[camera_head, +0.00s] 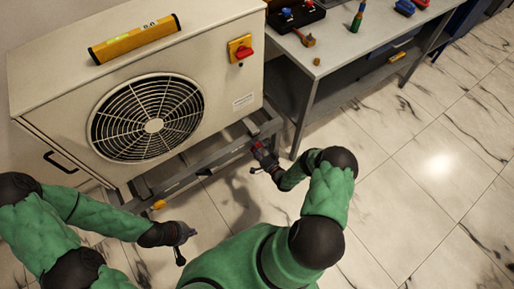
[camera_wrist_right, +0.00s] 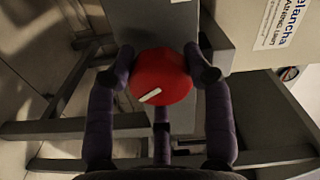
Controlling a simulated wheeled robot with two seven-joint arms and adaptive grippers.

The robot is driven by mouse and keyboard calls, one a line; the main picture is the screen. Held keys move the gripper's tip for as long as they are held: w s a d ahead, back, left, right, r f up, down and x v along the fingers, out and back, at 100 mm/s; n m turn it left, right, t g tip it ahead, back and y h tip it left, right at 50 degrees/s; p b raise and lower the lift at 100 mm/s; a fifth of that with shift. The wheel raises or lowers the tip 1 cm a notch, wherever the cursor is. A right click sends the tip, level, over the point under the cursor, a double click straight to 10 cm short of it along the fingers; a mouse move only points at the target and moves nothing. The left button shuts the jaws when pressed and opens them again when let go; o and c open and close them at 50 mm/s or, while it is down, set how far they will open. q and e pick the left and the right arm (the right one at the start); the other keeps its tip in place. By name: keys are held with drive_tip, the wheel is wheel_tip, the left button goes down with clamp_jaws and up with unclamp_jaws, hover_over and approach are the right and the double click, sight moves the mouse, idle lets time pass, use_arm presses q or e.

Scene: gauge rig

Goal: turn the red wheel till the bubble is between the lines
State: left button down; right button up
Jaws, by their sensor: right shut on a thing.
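The red wheel (camera_wrist_right: 161,77) sits at the frame under the outdoor unit, with a white mark on its face toward the lower left. My right gripper (camera_wrist_right: 165,65) is shut on it, one finger on each side; in the head view the gripper (camera_head: 264,157) is at the frame's right corner and mostly hides the wheel. The yellow spirit level (camera_head: 134,39) lies on top of the unit. Its vial (camera_head: 149,24) is too small to read the bubble's place. My left gripper (camera_head: 186,234) hangs over the floor in front of the unit, away from everything; its jaws are unclear.
The unit (camera_head: 226,75) with a fan grille (camera_head: 146,117) and a red switch on a yellow plate (camera_head: 241,49) stands on a grey frame (camera_head: 203,157). A workbench (camera_head: 345,54) with tools is at the right. The tiled floor at the right is clear.

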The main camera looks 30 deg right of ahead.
drive_tip(key=shift+d+n, duration=0.15)
drive_tip(key=shift+n, duration=0.15)
drive_tip(key=o, duration=1.2)
drive_tip(key=s, duration=1.2)
drive_tip(key=shift+d, duration=0.4)
